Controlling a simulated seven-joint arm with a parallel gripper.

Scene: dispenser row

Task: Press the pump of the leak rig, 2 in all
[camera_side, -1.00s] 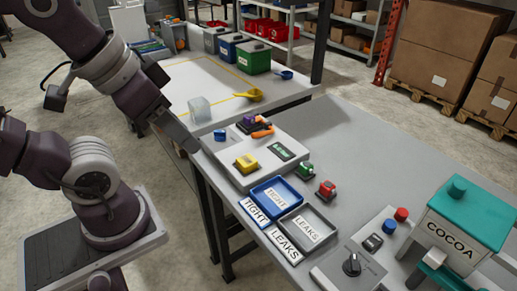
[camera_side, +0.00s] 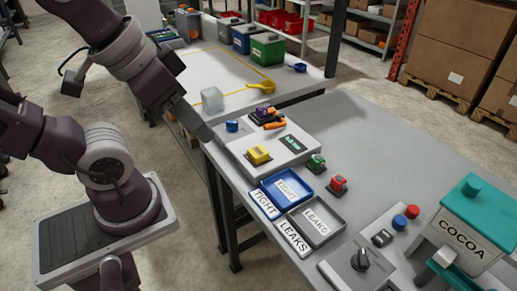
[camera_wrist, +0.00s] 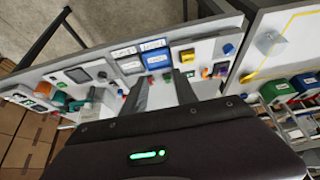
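The leak rig (camera_side: 240,150) is a pale flat box on the grey table. On its top are a blue knob (camera_side: 232,126), a yellow block (camera_side: 258,155), a dark panel with a green display (camera_side: 293,144), and a purple part (camera_side: 263,114) beside an orange piece (camera_side: 274,124). I cannot tell for sure which is the pump. In the wrist view the yellow block (camera_wrist: 187,57) and blue knob (camera_wrist: 228,49) lie beyond my fingers. My gripper (camera_wrist: 160,90) has its two fingers apart with nothing between them. In the side view its end (camera_side: 203,130) is just left of the rig, apparently above it.
A blue TIGHT tray (camera_side: 308,180) and a grey LEAKS tray (camera_side: 330,234) lie in front. A green block (camera_side: 316,162) and a red block (camera_side: 338,185) stand right of the rig. The COCOA dispenser (camera_side: 466,228) is at front right. The table's back right is clear.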

